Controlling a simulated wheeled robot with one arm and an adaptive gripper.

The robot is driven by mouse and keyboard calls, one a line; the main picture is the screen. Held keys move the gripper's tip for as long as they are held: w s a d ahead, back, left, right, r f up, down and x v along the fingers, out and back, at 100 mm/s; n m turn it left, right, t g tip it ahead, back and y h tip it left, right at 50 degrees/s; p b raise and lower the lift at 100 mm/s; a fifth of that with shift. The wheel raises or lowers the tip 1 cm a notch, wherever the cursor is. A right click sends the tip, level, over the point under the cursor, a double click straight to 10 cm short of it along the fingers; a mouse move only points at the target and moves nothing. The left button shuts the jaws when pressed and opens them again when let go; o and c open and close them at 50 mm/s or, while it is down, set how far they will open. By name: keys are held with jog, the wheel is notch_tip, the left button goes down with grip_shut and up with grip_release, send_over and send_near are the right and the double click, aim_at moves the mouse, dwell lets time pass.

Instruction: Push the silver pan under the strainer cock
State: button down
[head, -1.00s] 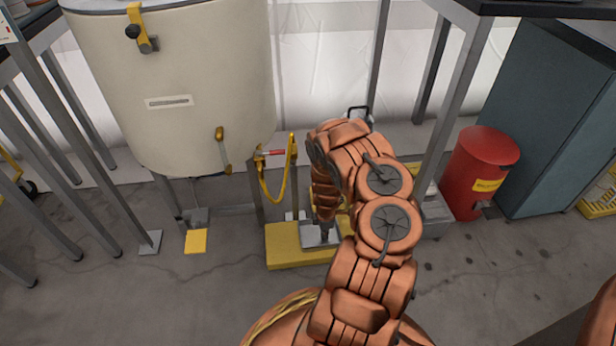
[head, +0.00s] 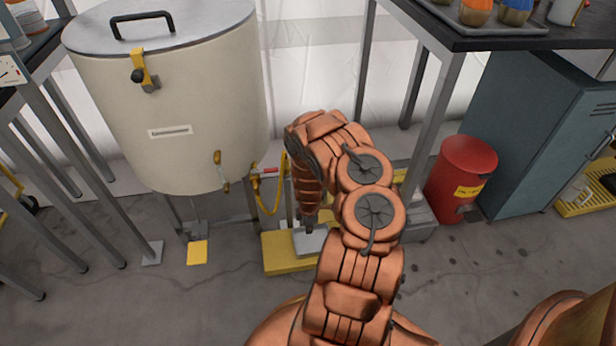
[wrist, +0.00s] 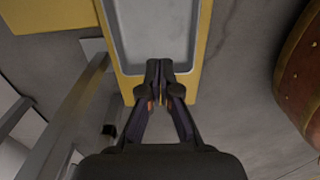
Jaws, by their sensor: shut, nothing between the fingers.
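The silver pan (head: 318,243) is a shallow grey tray on a low yellow base (head: 285,262), below and right of the cream tank; my arm partly hides it. In the wrist view, the pan (wrist: 153,30) lies along the yellow base (wrist: 203,50). My gripper (wrist: 160,68) is shut and empty, its fingertips over the pan's near end; I cannot tell whether they touch it. In the head view my gripper (head: 308,228) points down at the pan. A yellow cock with a red handle (head: 265,172), likely the strainer cock, is left of my arm, above the base.
The tank (head: 170,100) stands at the left with a small yellow pedal (head: 197,252) below. Table legs (head: 428,150) rise behind my arm. A red bin (head: 462,180) and a blue-grey cabinet (head: 530,140) stand at the right. Floor in front is clear.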

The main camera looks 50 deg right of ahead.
notch_tip(320, 180, up, 24)
jog(key=m+g+h+p, duration=0.1)
jog(key=m+p, duration=0.2)
jog(key=p, duration=0.4)
jog(key=shift+w+d, duration=0.15)
jog(key=shift+w, duration=0.2)
jog(key=c, duration=1.9)
grip_release()
